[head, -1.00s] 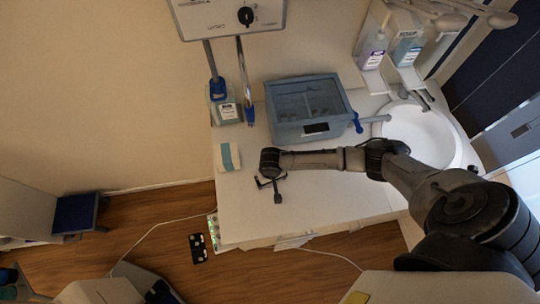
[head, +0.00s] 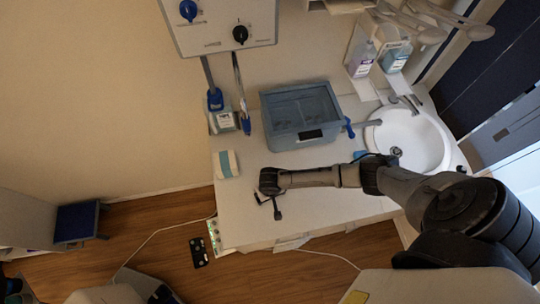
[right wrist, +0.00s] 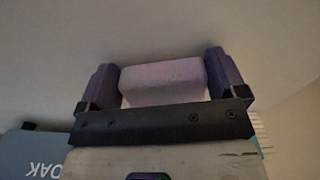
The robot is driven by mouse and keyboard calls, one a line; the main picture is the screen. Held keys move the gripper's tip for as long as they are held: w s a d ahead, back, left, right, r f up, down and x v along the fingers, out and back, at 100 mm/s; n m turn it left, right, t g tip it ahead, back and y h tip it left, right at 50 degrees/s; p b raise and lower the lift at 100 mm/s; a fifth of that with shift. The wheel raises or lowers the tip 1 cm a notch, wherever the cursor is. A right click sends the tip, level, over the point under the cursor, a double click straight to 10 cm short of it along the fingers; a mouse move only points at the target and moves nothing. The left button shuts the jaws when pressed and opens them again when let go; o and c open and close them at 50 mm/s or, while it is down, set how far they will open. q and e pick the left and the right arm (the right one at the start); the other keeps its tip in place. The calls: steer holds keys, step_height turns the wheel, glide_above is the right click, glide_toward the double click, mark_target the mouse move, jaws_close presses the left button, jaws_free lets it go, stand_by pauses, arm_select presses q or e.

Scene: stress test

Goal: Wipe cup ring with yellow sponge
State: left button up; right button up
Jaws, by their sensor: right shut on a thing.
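My right gripper (head: 272,206) is low over the white counter (head: 240,222), near its front left part. In the right wrist view, its two purple-tinted fingers (right wrist: 162,74) are shut on a pale, pinkish block (right wrist: 165,82), which appears to be the sponge; no yellow shows in this dim light. I cannot tell whether the block touches the counter. The head view does not show the block clearly beneath the wrist. No cup ring is distinguishable in either view. My left gripper is not in view.
A round sink (head: 425,145) is at right. Bare counter surrounds the gripper.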

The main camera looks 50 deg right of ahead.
steer(key=shift+w+d+f, duration=0.15)
steer(key=shift+w+d, duration=0.6)
steer(key=shift+w, duration=0.2)
steer(key=shift+w+d, duration=0.4)
steer(key=shift+w, duration=0.15)
steer(key=shift+w+d, duration=0.45)
steer(key=shift+w, duration=0.2)
steer(key=shift+w+d+r+b, duration=0.25)
steer(key=shift+w+d+b, duration=0.25)
steer(key=shift+w, duration=0.45)
steer(key=shift+d, duration=0.1)
